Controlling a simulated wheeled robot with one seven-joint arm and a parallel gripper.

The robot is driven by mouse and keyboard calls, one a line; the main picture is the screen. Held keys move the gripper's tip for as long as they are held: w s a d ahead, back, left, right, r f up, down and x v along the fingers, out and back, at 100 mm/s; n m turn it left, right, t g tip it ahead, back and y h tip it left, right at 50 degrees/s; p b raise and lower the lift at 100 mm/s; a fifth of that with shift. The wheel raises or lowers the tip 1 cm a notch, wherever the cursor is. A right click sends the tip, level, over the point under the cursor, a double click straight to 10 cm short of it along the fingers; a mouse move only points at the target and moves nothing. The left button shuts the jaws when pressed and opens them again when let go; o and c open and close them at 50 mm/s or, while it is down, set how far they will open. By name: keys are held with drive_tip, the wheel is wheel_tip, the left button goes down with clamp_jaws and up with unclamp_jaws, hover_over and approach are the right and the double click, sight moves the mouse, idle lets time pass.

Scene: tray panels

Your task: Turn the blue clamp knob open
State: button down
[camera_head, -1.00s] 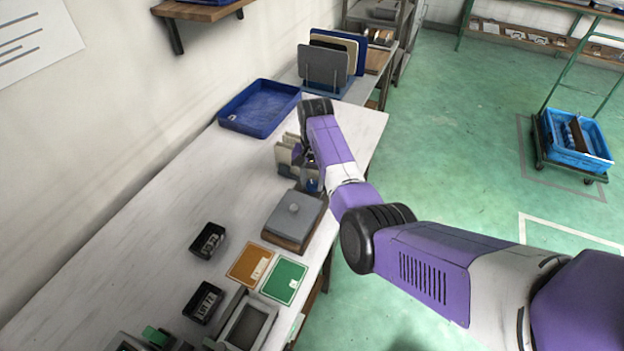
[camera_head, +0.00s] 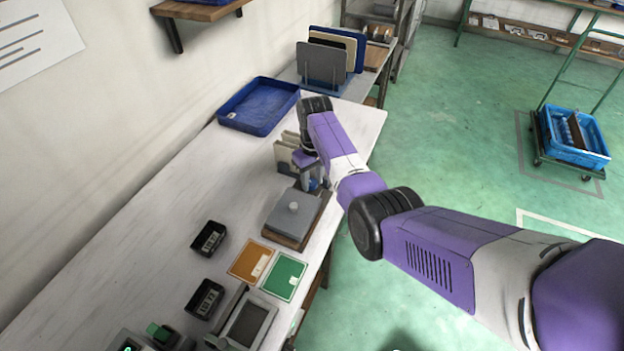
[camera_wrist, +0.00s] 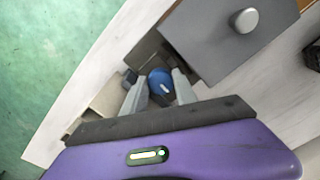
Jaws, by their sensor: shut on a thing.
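The blue clamp knob (camera_wrist: 161,84) shows in the wrist view between the two grey fingers of my gripper (camera_wrist: 158,90). The fingers are shut on its sides, and a pale line marks its top. The knob sits by a dark grey clamp body (camera_wrist: 148,50). In the head view my gripper (camera_head: 312,178) reaches down at the clamp station beside upright beige panels (camera_head: 287,152). My arm hides much of the station there, and I cannot make out the knob's turn angle.
A grey lidded block with a round knob (camera_head: 293,215) stands just in front of the station. A blue tray (camera_head: 232,116) lies behind it. The table's left part is clear.

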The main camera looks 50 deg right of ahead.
drive_tip(key=shift+n, duration=0.5)
drive_tip(key=c, duration=1)
unclamp_jaws()
drive_tip(key=shift+o, duration=0.2)
drive_tip(key=shift+m, duration=0.3)
